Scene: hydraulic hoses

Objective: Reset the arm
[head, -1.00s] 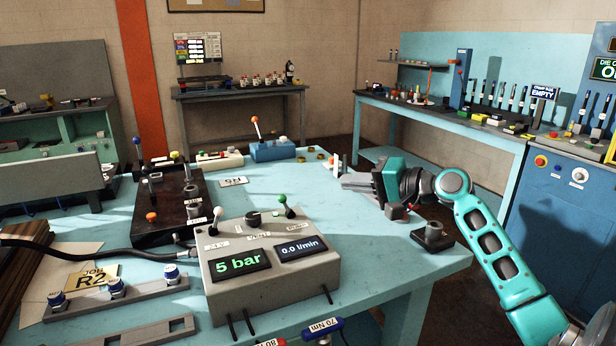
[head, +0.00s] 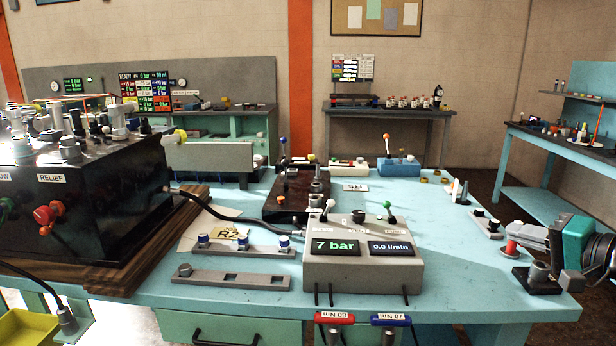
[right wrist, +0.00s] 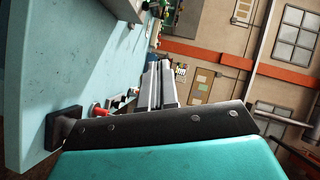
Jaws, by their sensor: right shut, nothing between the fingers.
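My right gripper (head: 519,234) is at the right edge of the blue table (head: 470,290) in the head view, with its teal arm cut off by the frame edge. Its grey fingers point left and are closed together with nothing between them. In the right wrist view the shut fingers (right wrist: 157,85) stretch away from the teal housing. A dark square block with a grey post (head: 540,278) stands on the table just below the gripper. A small red knob (head: 512,248) shows beside the fingers. My left gripper is not in view.
A grey control box (head: 362,262) reading 7 bar stands mid-table. A black hydraulic unit (head: 85,205) with a hose is at the left. Torque tools (head: 335,318) hang at the front edge. The table's back right is mostly clear.

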